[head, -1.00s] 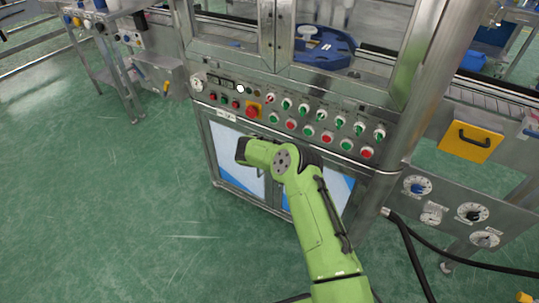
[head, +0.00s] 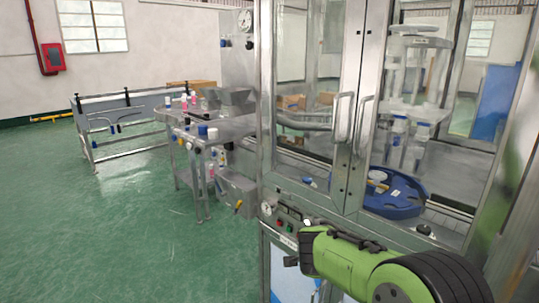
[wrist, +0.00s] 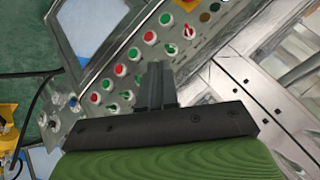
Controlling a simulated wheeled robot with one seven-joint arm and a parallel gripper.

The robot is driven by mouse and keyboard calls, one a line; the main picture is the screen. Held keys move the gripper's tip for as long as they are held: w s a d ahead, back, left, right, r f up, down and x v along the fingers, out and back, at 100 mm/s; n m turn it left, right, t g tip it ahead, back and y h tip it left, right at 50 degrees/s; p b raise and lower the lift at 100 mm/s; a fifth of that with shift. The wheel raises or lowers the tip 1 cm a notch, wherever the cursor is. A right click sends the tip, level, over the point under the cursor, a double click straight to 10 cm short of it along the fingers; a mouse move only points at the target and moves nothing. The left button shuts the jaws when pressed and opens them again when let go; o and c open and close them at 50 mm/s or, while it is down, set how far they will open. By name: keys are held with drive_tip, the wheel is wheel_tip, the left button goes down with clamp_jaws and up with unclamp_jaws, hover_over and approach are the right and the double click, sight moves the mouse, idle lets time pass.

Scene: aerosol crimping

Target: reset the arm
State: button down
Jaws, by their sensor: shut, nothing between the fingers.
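In the wrist view my gripper (wrist: 155,86) is shut and empty, its dark fingers together in front of the button panel (wrist: 138,55). The fingers overlap some of the buttons in the picture; I cannot tell how far away the panel is. In the head view my green arm (head: 345,262) is bent at the bottom right, in front of the machine cabinet (head: 266,120). It covers most of the button panel there, and its dark end lies at the left, too small to judge.
The cabinet's glass doors have metal handles (head: 343,117) standing out above my arm. A blue round turntable (head: 393,200) sits inside. A steel side table (head: 228,130) with bottles stands at the left. The green floor (head: 110,230) at the left is clear.

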drive_tip(key=s+r+n+p, duration=0.2)
drive_tip(key=s+r+n, duration=0.3)
drive_tip(key=s+r, duration=0.45)
drive_tip(key=s+a+r+n+g+y+p, duration=0.1)
drive_tip(key=s+n, duration=0.8)
drive_tip(key=s, duration=1.6)
drive_tip(key=r+g+y+p, duration=0.1)
drive_tip(key=y+p, duration=0.1)
drive_tip(key=shift+r+n+y+p, duration=0.15)
drive_tip(key=shift+n+y+p, duration=0.15)
drive_tip(key=shift+y, duration=0.1)
